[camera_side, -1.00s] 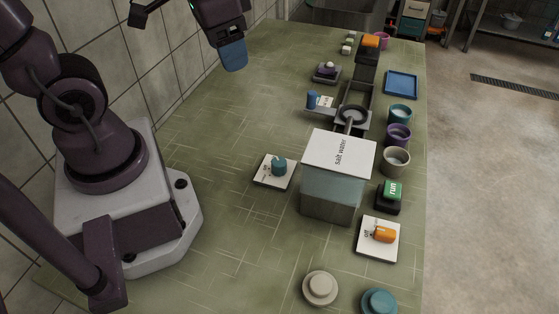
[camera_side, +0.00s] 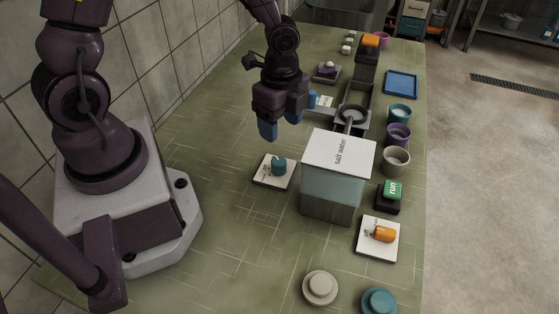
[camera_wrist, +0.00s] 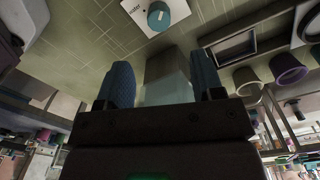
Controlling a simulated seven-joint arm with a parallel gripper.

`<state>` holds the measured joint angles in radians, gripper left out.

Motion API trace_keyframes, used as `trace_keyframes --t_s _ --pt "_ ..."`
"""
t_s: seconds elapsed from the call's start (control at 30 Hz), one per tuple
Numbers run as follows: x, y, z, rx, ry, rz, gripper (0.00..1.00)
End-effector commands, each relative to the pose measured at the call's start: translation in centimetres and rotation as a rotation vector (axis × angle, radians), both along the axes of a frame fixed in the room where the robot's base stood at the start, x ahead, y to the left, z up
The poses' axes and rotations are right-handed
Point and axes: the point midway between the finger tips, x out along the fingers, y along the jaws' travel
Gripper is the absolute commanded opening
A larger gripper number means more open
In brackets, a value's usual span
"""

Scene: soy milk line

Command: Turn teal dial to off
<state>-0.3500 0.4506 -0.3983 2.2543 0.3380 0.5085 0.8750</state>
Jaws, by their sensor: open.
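The teal dial (camera_side: 279,166) sits on a white square plate (camera_side: 268,177) with dark lettering, left of the salt water box. In the wrist view the teal dial (camera_wrist: 158,15) is at the top, on its white plate with partly readable text. My gripper (camera_side: 281,130) is above and just behind the dial in the side view, apart from it. Its blue fingers are spread with nothing between them; they also show in the wrist view (camera_wrist: 160,85). The dial's exact pointer direction is hard to read.
The salt water box (camera_side: 333,193) stands close to the right of the dial. An orange dial (camera_side: 383,234) on a white plate and a green run button (camera_side: 392,190) are farther right. Several cups line the right edge, with a blue tray (camera_side: 401,84) behind. The mat left of the dial is clear.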

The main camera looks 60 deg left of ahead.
Motion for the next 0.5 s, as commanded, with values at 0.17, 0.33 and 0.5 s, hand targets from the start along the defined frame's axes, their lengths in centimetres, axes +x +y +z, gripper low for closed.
trace_keyframes --t_s 0.17,0.33,0.5 --pt "-0.3 -0.2 -3.9 -0.001 0.009 -0.002 0.61" --pt "-0.3 -0.2 -7.3 -0.001 0.007 0.000 0.61" --pt "-0.3 -0.1 -9.8 0.000 0.005 0.001 0.61"
